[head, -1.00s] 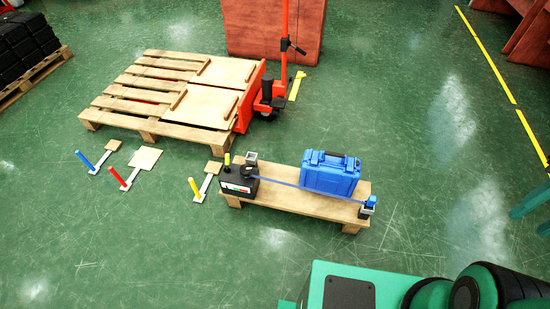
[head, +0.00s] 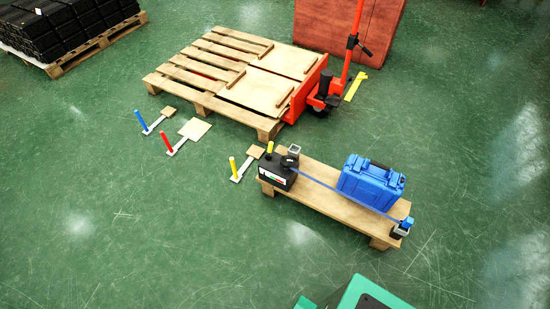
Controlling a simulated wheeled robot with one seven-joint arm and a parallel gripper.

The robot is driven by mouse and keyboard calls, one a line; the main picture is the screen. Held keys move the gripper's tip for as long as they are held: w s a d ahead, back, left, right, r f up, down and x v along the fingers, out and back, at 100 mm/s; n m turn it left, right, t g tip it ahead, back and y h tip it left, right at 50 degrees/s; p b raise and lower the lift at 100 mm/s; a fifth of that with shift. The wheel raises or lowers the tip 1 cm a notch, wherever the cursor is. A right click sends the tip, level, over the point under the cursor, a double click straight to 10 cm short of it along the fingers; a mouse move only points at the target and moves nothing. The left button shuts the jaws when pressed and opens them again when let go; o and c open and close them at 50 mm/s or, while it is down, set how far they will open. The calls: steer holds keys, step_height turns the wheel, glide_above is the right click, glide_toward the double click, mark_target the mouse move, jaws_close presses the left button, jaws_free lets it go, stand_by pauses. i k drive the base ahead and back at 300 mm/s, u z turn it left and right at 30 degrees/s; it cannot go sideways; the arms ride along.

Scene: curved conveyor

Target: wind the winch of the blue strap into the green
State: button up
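The winch (head: 277,171) is a black box on the left end of a low wooden bench (head: 326,203). It has a yellow-topped handle (head: 269,148) standing up and a small coloured gauge on its front face; the needle is too small to read. The blue strap (head: 321,184) runs from the winch along the bench, past a blue case (head: 371,181), to a blue-topped anchor (head: 403,227) at the right end. Whether the strap is taut I cannot tell. My gripper is not in view.
Floor levers with blue (head: 139,117), red (head: 167,141) and yellow (head: 234,166) handles stand left of the bench. A wooden pallet (head: 205,98) and red pallet jack (head: 326,88) stand behind. Black goods (head: 65,28) sit on a pallet at back left. The near-left floor is clear.

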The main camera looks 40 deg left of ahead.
mark_target(286, 162)
steer(key=u, duration=0.05)
steer(key=k, duration=1.05)
steer(key=u, duration=0.4)
steer(key=i, duration=1.55)
steer(key=u, duration=0.15)
